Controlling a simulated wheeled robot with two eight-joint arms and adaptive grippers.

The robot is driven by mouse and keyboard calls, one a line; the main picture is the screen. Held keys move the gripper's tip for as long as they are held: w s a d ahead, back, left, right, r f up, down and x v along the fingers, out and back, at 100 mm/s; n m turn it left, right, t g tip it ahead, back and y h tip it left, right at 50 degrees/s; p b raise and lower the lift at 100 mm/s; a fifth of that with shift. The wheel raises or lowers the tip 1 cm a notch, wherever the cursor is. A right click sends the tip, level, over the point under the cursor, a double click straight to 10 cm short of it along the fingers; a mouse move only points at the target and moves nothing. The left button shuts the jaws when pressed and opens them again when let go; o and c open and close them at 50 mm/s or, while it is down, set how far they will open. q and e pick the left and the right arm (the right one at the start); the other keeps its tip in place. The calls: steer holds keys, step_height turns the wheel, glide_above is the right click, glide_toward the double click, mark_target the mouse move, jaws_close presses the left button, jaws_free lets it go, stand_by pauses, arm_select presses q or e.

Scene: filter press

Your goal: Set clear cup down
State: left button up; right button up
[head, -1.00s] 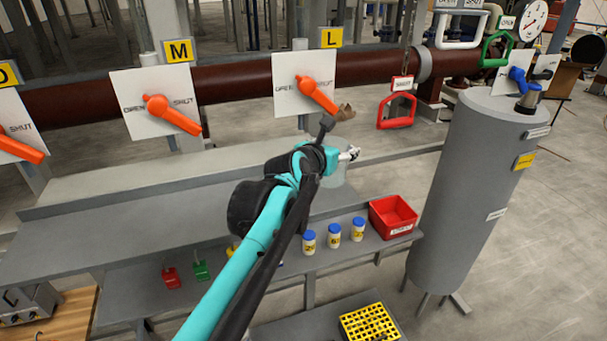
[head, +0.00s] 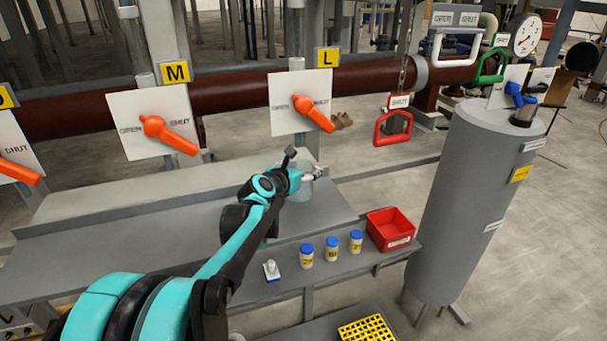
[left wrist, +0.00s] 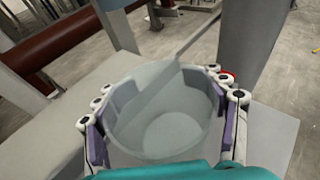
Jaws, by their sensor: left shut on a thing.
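The clear cup (head: 302,189) is a see-through, pale vessel at the right end of the grey bench (head: 160,225), partly behind my left gripper (head: 312,175). In the left wrist view the clear cup (left wrist: 165,125) fills the space between the finger pads, and I look down into its open, empty-looking inside. My left gripper (left wrist: 168,100) is shut around its wall, with a pad on each side. I cannot tell whether the cup's base touches the bench top. My right gripper is not in view.
A lower shelf holds several blue-capped jars (head: 331,249), a small white item (head: 271,270) and a red bin (head: 391,230). A yellow rack (head: 367,329) is below. Orange-handled valve plates (head: 301,102) stand behind the bench. A grey tank (head: 468,200) stands at right.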

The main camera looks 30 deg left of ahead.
arm_select(q)
step_height(320, 180, down, 2)
steer(key=shift+f, duration=0.1)
steer(key=shift+w+a+f, duration=0.1)
steer(key=shift+w+f, duration=0.1)
steer(key=shift+f, duration=0.1)
steer(key=shift+s, duration=0.1)
steer(key=shift+s+f, duration=0.1)
steer(key=o, duration=1.1)
steer(key=shift+o, duration=1.4)
